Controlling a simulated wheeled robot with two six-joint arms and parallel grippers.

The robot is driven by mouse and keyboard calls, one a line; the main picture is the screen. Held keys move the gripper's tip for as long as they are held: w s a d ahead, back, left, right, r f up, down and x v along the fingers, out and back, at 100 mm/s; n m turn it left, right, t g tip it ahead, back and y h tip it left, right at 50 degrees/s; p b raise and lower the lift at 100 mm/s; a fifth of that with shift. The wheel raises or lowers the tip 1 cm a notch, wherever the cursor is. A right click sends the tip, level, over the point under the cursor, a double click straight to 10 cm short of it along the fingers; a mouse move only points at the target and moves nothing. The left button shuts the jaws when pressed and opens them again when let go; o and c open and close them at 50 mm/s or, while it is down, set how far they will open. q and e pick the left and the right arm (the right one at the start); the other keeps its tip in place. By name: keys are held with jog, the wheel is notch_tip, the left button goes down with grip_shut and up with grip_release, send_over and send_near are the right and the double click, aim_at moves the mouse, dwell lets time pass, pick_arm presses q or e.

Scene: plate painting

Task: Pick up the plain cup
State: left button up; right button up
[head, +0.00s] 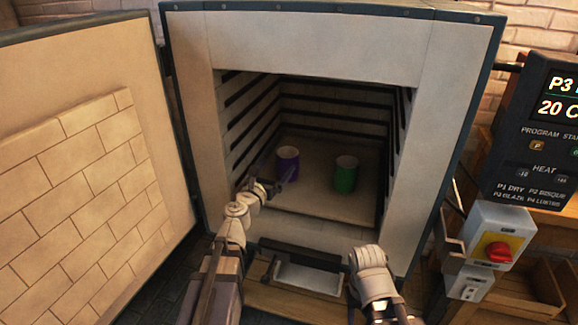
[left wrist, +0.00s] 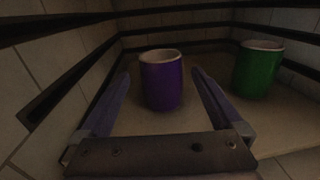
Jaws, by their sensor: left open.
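A purple cup (head: 287,160) stands upright on the left of the kiln floor. It shows in the left wrist view (left wrist: 162,82) between my finger lines. A green cup (head: 346,173) stands upright to its right, also in the left wrist view (left wrist: 258,70). Both look plain-coloured; I cannot tell from these frames which is the plain one. My left gripper (head: 276,176) is inside the kiln, open and empty. Its two fingers (left wrist: 160,76) point at the purple cup, one on each side in the picture; I see no contact. My right gripper's fingers do not show.
The kiln's pale front frame (head: 320,45) borders the opening, with dark ribs along the inner walls. The brick-lined door (head: 80,180) stands open at left. A control panel (head: 535,130) and a red switch (head: 498,252) are at right. Bare kiln floor (head: 318,192) lies between the cups.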

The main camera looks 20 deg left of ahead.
aim_at(283, 159)
pick_arm(q)
jog(key=shift+w+d, duration=0.15)
jog(key=shift+w, duration=1.15)
jog(key=shift+w+d, duration=0.2)
jog(key=shift+w, duration=1.05)
jog(key=shift+w+d, duration=0.15)
jog(key=shift+w, duration=1.15)
jog(key=shift+s, duration=0.1)
grip_shut()
